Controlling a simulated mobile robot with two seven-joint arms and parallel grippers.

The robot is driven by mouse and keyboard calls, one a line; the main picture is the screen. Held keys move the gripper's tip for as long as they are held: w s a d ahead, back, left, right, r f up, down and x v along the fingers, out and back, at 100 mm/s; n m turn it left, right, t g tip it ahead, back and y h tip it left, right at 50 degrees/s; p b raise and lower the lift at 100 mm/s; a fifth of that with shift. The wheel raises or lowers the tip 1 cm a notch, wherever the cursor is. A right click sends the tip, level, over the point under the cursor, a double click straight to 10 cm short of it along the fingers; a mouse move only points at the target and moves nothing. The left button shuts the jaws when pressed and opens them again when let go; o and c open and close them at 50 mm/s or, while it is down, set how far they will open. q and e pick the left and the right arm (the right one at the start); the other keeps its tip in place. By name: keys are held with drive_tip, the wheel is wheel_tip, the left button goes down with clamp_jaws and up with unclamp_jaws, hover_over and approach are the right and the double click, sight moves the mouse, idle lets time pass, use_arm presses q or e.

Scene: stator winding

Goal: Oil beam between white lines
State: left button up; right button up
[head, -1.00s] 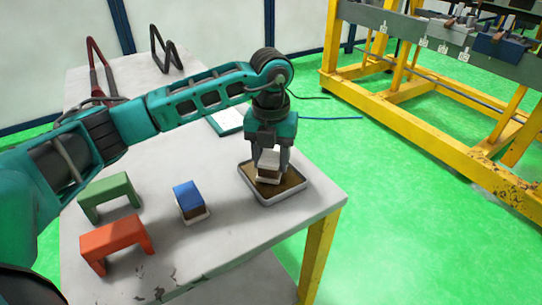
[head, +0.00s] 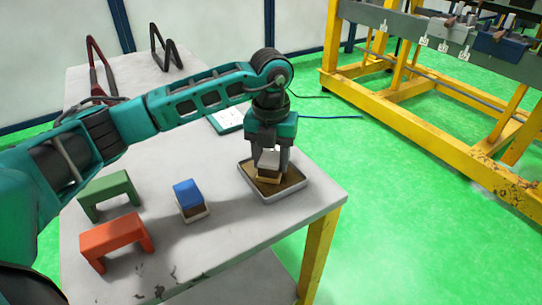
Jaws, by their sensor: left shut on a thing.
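My left gripper (head: 269,158) points down over a shallow metal tray (head: 270,197) near the table's right corner. It is shut on a small block (head: 268,170) with a pale grey top and a tan lower part. The block is down inside the tray, over its brown bottom; whether it touches the bottom is hard to tell. The grey beam (head: 405,27) lies on a yellow frame at the upper right, with several small white marks on its side. My right gripper is not in view.
A blue-topped block (head: 188,193) stands left of the tray. A green bracket (head: 107,188) and an orange bracket (head: 113,236) stand farther left. A white sheet (head: 227,119) lies behind the tray. Green floor separates the table (head: 215,250) from the yellow frame (head: 430,125).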

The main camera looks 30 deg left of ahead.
sight(271, 155)
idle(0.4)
use_arm(q)
drive_tip(key=shift+r+p, duration=2.75)
drive_tip(key=shift+r, duration=0.8)
